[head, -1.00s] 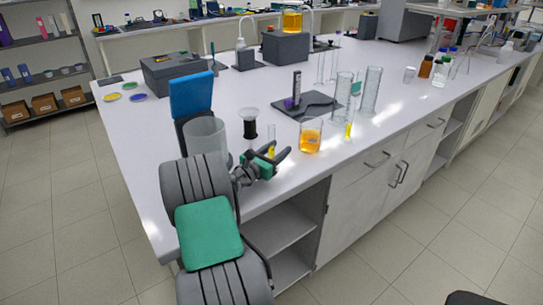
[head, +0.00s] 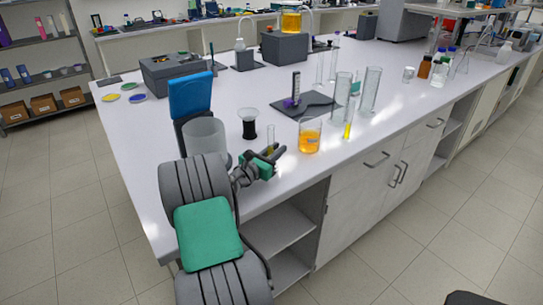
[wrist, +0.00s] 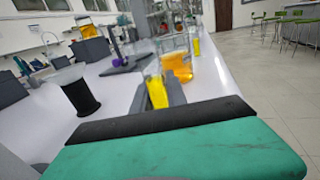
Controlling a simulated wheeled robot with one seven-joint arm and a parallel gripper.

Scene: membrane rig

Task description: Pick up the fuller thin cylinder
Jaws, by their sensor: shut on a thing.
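My gripper (head: 273,152) is shut on a thin glass cylinder (head: 270,133) at the front edge of the bench. In the wrist view this cylinder (wrist: 155,90) stands between my dark fingers and holds yellow liquid; its lower part is hidden by the gripper. I cannot tell whether its base touches the bench. A second thin cylinder (head: 348,129) with yellow liquid stands upright to the right, beyond the beaker; it also shows in the wrist view (wrist: 195,46). I cannot tell which of the two is fuller.
A beaker of orange liquid (head: 310,136) stands just right of my gripper. A black-and-white piece (head: 248,124) stands to its left. Tall empty glass cylinders (head: 371,90) and a dark stand (head: 303,103) are behind.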

